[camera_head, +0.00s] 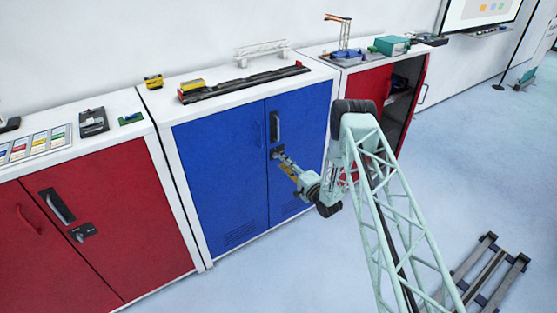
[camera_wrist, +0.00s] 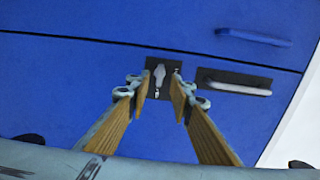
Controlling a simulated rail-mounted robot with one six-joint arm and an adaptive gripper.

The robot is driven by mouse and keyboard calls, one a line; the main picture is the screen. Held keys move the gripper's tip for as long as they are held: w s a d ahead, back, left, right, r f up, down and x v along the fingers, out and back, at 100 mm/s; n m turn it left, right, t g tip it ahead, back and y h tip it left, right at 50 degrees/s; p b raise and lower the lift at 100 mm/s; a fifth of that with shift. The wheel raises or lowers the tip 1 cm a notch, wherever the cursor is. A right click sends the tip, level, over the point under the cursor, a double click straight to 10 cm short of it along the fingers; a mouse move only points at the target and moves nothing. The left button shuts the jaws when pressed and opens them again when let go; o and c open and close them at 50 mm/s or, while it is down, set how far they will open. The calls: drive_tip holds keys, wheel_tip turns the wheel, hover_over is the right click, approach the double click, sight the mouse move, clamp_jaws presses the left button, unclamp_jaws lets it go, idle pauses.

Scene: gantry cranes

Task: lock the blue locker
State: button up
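The blue locker (camera_head: 220,170) stands in the middle of the head view, and both its doors look shut. The right door carries a dark handle (camera_head: 275,127) with a lock just below it. In the wrist view the lock (camera_wrist: 159,70) is a dark plate with a light metal turn piece, beside the grey bar handle (camera_wrist: 238,84). My gripper (camera_wrist: 160,92) is open, with its two fingers apart on either side of the lower part of the lock plate. In the head view, my gripper (camera_head: 279,156) partly hides the lock.
A red locker (camera_head: 100,220) with a similar handle and lock stands at left. Another red locker (camera_head: 365,95) at right has an open door. Model trains and cranes sit on the white tops.

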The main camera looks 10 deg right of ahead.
sight(276, 156)
drive_tip(key=shift+x, duration=2.55)
drive_tip(key=shift+c, duration=0.2)
clamp_jaws()
